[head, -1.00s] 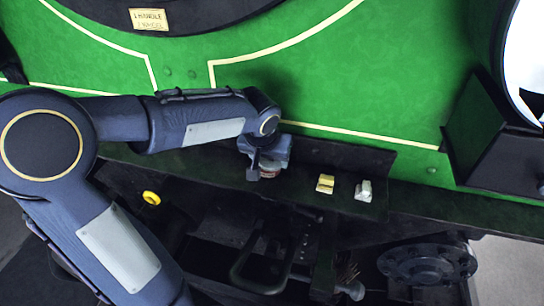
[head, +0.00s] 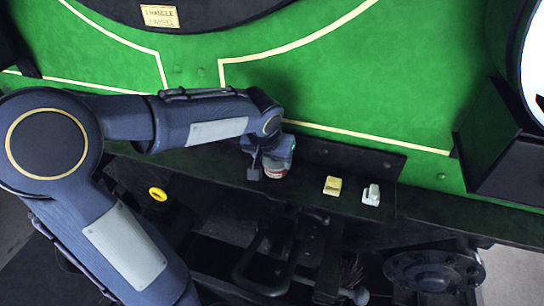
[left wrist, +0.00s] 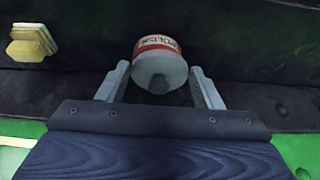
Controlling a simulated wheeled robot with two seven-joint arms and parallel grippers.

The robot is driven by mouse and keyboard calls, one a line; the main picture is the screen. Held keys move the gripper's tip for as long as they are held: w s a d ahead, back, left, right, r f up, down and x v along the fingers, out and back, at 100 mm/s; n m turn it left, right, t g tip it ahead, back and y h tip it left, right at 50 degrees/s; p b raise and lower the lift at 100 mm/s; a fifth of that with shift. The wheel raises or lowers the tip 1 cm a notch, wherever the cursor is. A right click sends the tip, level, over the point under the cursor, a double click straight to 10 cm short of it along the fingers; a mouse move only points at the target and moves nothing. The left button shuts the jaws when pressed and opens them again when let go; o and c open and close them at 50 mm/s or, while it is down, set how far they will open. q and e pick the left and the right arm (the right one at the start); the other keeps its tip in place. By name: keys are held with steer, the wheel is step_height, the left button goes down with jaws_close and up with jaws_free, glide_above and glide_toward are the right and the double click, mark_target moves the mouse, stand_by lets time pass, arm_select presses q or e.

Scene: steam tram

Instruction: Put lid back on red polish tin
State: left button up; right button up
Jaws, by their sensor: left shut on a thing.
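The red and white polish tin (head: 275,173) stands on the dark ledge under the green panel. In the left wrist view its labelled red side (left wrist: 157,42) faces me, with the lettering upside down. I cannot tell whether the lid is fully seated. My right gripper is out of view.
A yellow block (head: 333,186) and a small pale object (head: 371,195) sit on the ledge to the right of the tin. A yellow ring (head: 158,194) lies lower left. Dark metal machinery fills the space below the ledge. The green panel (head: 370,95) rises behind.

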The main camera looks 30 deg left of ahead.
arm_select(q)
steer(key=shift+w+d, duration=0.15)
steer(key=shift+d, duration=0.05)
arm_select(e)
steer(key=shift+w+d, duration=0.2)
arm_select(q)
steer(key=shift+d, duration=0.1)
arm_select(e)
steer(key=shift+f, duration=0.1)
arm_select(q)
steer(key=shift+s, duration=0.35)
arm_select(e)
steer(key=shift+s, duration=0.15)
arm_select(q)
steer(key=shift+s, duration=0.1)
steer(key=o, duration=0.6)
steer(key=shift+s+a, duration=0.1)
steer(key=shift+a, duration=0.1)
steer(key=o, duration=0.5)
steer(key=shift+s+a, duration=0.1)
steer(key=shift+a, duration=0.05)
steer(key=shift+s+a, duration=0.1)
steer(key=shift+a, duration=0.05)
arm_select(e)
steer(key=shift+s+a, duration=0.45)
